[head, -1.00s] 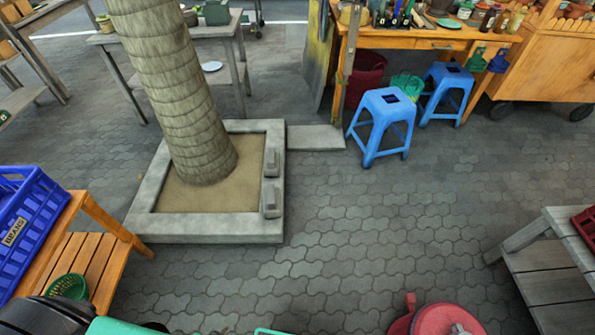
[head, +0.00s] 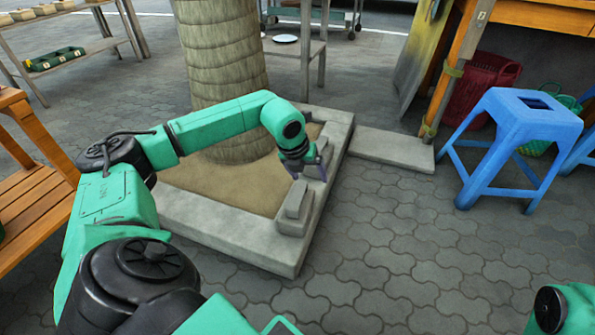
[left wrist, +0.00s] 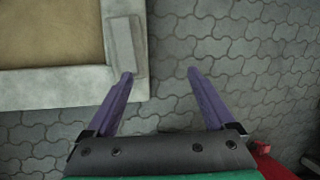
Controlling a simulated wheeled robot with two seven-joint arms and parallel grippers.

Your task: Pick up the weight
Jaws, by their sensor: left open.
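Two grey weights sit on the right-hand curb of the stone planter (head: 226,240). The nearer weight (head: 296,206) is a block with a narrower raised top and stands clear in the head view. In the left wrist view a weight (left wrist: 122,40) lies at the upper left on the curb. The left fingertip overlaps its lower edge, and the gap between the fingers (left wrist: 160,73) shows only paving. Contact cannot be told.
A palm trunk (head: 222,60) rises from the planter's sand. A stone slab (head: 392,149) and a blue stool (head: 520,130) stand to the right. A wooden bench (head: 35,190) is at the left. The paving (head: 400,240) in front is open.

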